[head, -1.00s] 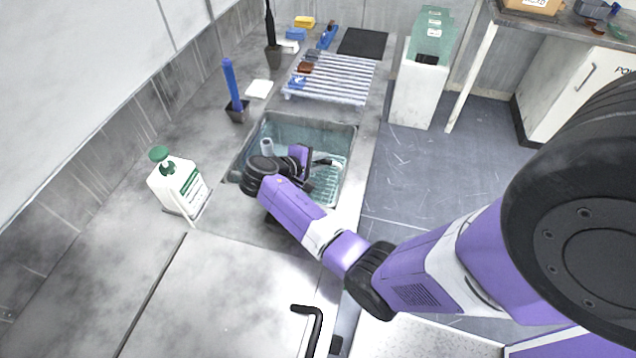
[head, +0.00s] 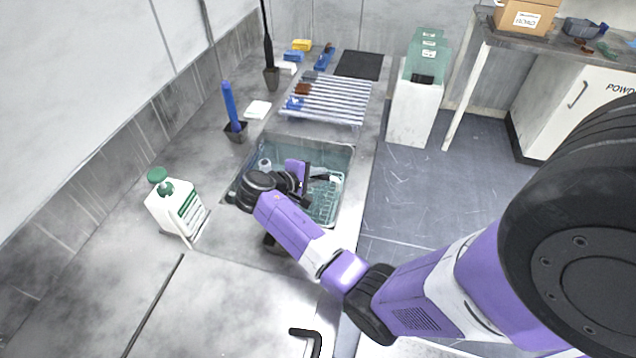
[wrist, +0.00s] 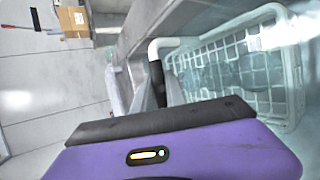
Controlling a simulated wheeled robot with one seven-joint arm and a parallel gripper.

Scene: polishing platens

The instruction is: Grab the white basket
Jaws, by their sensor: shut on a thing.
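The white basket (head: 325,208) is a wire-grid basket inside the sink, partly hidden by my arm in the head view. In the wrist view the basket (wrist: 285,70) fills the upper right, with a white handle bar (wrist: 165,44) at its left end. My gripper (wrist: 158,84) is shut on the basket at this handle bar. In the head view my gripper (head: 328,177) is small and low in the sink, so its grip is hard to make out there.
The sink (head: 345,160) has walls close around the basket. A draining rack (head: 325,103) stands behind it, a white bottle with a green cap (head: 175,208) to its left, and a blue brush in a pot (head: 233,112) at the back left. Floor is open to the right.

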